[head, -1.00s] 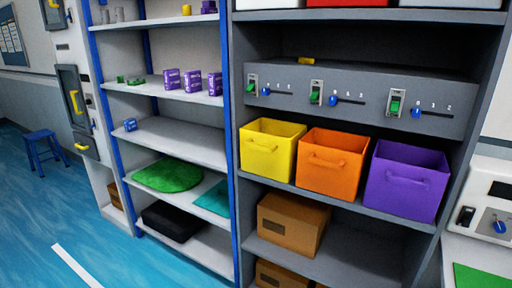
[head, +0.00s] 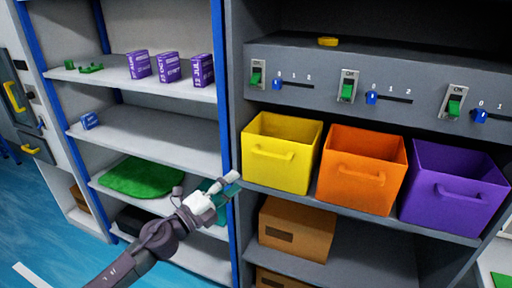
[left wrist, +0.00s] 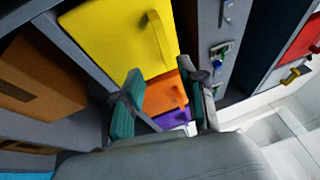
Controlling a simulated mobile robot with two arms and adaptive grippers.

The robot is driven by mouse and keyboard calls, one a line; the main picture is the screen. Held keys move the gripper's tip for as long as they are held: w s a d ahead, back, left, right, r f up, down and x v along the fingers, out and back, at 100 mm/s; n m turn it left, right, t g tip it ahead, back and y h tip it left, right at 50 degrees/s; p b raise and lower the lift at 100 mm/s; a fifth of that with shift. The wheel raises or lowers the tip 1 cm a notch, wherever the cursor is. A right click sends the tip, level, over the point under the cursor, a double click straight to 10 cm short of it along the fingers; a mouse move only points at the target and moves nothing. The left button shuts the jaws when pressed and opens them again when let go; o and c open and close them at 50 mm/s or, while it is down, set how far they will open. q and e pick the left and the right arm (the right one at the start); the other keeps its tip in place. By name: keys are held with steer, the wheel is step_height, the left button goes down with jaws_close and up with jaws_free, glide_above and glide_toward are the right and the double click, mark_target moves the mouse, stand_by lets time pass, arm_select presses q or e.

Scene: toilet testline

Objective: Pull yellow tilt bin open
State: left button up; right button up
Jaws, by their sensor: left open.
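The yellow bin (head: 281,154) stands on a shelf of the dark grey rack, left of the orange bin (head: 361,170). Its front has a yellow handle (head: 274,152). My left gripper (head: 229,183) is left of and slightly below the yellow bin in the head view, apart from it. In the left wrist view the yellow bin (left wrist: 112,38) fills the upper left, its handle (left wrist: 159,40) above the fingers. The left gripper (left wrist: 163,98) is open, with nothing between its green-padded fingers. My right gripper is not in view.
A purple bin (head: 453,190) stands right of the orange one. A cardboard box (head: 296,229) sits on the shelf below. A panel with switches and blue sliders (head: 372,98) is above the bins. A blue upright (head: 224,90) and white shelves with purple boxes (head: 167,67) are left.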

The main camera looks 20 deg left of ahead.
mark_target(270, 157)
arm_select(q)
steer(key=p+x, duration=0.1)
steer(key=x, duration=0.3)
steer(key=p+x, duration=0.1)
steer(key=x, duration=0.3)
steer(key=p+x, duration=0.1)
steer(key=x, duration=0.3)
steer(key=shift+w+d+r, duration=0.15)
steer(key=shift+d+r, duration=0.25)
steer(key=shift+d, duration=0.1)
steer(key=shift+w+d, duration=0.15)
steer(key=shift+w, duration=0.3)
steer(key=c, duration=0.7)
jaws_close()
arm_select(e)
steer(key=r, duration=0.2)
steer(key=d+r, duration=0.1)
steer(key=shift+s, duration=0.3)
